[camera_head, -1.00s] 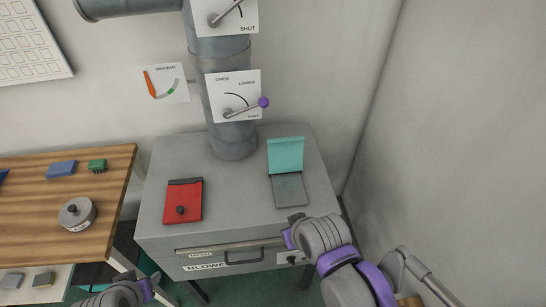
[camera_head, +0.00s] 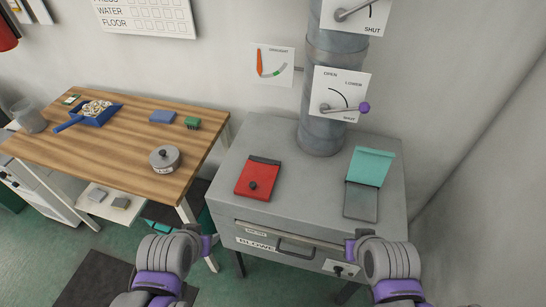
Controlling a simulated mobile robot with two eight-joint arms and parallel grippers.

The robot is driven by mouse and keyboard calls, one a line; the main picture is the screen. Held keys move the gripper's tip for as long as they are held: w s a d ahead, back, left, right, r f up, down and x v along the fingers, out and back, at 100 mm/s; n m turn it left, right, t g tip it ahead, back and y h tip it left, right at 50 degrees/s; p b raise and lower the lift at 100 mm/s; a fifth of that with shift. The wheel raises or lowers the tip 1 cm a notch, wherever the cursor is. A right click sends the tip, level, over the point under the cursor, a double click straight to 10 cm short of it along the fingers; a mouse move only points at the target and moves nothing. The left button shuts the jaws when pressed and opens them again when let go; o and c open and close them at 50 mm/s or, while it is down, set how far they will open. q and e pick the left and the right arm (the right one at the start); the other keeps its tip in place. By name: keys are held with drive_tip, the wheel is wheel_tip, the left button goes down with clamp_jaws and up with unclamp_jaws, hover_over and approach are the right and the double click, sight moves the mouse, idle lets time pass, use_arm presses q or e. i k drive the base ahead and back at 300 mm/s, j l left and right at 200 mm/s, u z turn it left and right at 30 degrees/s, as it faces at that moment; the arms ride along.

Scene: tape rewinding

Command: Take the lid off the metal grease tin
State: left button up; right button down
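The metal grease tin (camera_head: 164,163) is a round grey tin with a label on its side. It stands upright near the front right part of the wooden table, and its lid (camera_head: 164,154) with a dark knob is on top. My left gripper (camera_head: 212,243) is in front of the table, below and right of the tin, apart from it. My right gripper (camera_head: 352,246) is in front of the grey blower cabinet, far right of the tin. The finger gaps of both grippers are too small or turned away to tell.
The wooden table (camera_head: 115,145) also bears a blue dustpan (camera_head: 94,116), a blue block (camera_head: 162,117), a green brush (camera_head: 192,122) and a grey cup (camera_head: 28,116). The blower cabinet (camera_head: 320,150) carries a red hatch (camera_head: 258,178) and a teal flap (camera_head: 372,165). The table around the tin is clear.

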sight(164, 156)
drive_tip(key=i+j+z, duration=0.15)
drive_tip(key=j+z, duration=0.3)
drive_tip(key=j, duration=0.6)
drive_tip(key=j+z, duration=0.45)
drive_tip(key=j, duration=0.6)
